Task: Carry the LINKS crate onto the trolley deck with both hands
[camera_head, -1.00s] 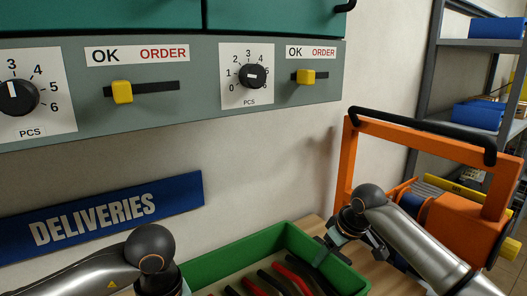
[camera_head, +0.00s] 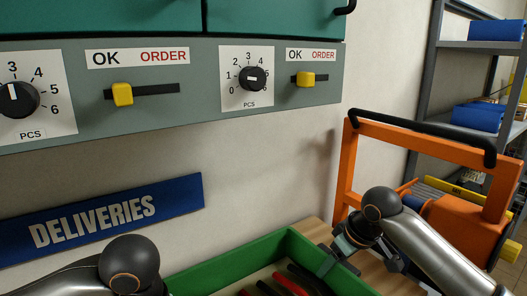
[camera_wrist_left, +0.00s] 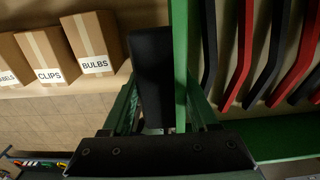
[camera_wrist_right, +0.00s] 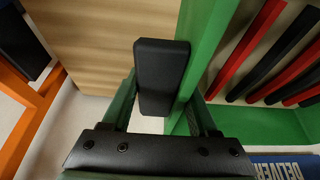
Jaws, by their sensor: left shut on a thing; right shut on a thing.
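The green crate (camera_head: 240,257) shows at the bottom of the head view, cut off by the frame edge. It holds red and black bars (camera_head: 290,281); its label is out of sight. My right gripper (camera_head: 345,253) is shut on the wall at its right end. The right wrist view shows that green wall (camera_wrist_right: 207,45) between the jaws. My left gripper (camera_wrist_left: 178,85) is shut on the opposite green wall (camera_wrist_left: 181,35) in the left wrist view. In the head view the left jaws are out of frame. I cannot identify the trolley deck with certainty.
An orange frame with a black top bar (camera_head: 420,135) stands close by on the right. A pale wooden surface (camera_head: 313,233) shows behind the crate. A DELIVERIES sign (camera_head: 100,215) hangs on the wall. Boxes labelled CLIPS (camera_wrist_left: 47,56) and BULBS (camera_wrist_left: 93,43) stand beside the left gripper.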

